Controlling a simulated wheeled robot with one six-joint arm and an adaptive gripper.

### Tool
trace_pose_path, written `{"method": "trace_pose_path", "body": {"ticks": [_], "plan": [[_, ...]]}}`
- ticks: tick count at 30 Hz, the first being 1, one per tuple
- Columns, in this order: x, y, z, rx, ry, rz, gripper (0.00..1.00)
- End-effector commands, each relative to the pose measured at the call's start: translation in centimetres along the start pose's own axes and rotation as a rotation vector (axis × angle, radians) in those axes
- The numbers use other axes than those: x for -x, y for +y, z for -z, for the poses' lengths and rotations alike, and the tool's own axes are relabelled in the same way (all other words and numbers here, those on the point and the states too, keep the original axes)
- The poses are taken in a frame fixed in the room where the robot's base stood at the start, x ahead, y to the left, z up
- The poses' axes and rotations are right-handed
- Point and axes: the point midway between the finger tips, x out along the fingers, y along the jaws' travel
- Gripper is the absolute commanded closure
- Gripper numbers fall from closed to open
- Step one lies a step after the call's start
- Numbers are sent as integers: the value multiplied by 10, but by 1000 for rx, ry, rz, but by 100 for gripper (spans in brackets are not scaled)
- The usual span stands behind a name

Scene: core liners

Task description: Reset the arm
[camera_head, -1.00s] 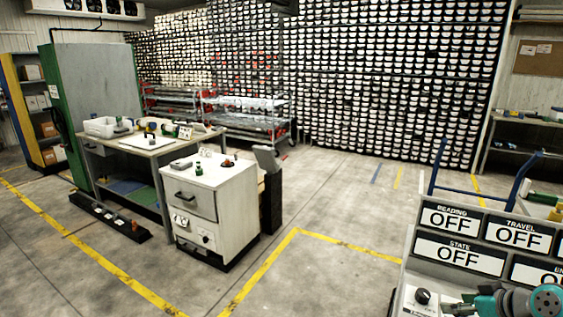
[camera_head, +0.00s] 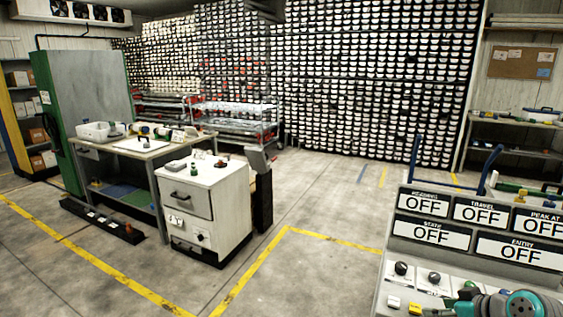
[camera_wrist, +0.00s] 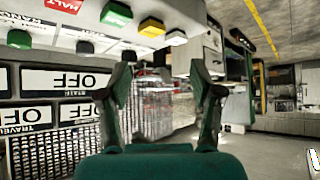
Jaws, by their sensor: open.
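My gripper (camera_wrist: 163,80) is open and empty in the wrist view, with its two dark green fingers apart on either side of a gap. The wrist view is upside down. My teal and grey arm shows at the bottom right of the head view, low in front of a control panel (camera_head: 430,233). The panel's signs read OFF. In the wrist view, the green button (camera_wrist: 117,14), yellow button (camera_wrist: 151,27) and black knobs of a panel are near the left finger. I cannot tell whether the finger touches any of them.
A white drawer cabinet (camera_head: 190,203) stands mid-left beside a workbench (camera_head: 150,150) and a green-edged cabinet (camera_head: 85,100). A blue-handled cart (camera_head: 417,160) stands behind the panel. Racks of core trays (camera_head: 370,80) fill the back. The floor (camera_head: 320,200) between is clear.

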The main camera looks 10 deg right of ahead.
Motion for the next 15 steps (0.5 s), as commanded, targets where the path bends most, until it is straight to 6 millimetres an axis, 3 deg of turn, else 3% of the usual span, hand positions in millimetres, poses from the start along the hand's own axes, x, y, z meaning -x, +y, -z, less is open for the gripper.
{"method": "trace_pose_path", "body": {"ticks": [8, 15], "plan": [[-22, -21, -20, -39, 21, -15, 35], [-47, -52, -51, -89, 49, -40, 35]]}}
